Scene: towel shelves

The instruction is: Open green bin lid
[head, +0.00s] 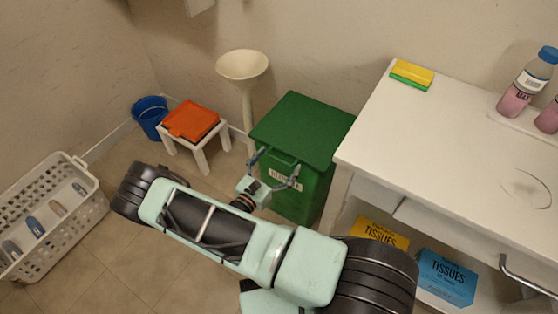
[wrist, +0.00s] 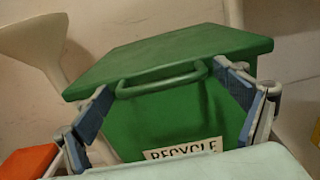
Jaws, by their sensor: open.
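The green bin (head: 299,190) stands on the floor beside the white cabinet, with a "RECYCLE" label on its front. Its green lid (head: 304,128) is closed and flat on top. A green handle (wrist: 163,80) sticks out from the lid's front edge. My gripper (head: 275,167) is open at the front of the bin. In the wrist view my gripper's two blue-padded fingers (wrist: 171,98) are spread wide, one near each end of the handle. I cannot tell whether they touch it. My wrist hides the bottom of the label in the wrist view.
The white cabinet (head: 460,165) stands close on the bin's right, with bottles and a sponge on top. A funnel-shaped stand (head: 243,70) and a small white stool with an orange cloth (head: 190,120) are on the left. A white basket (head: 55,215) is further left.

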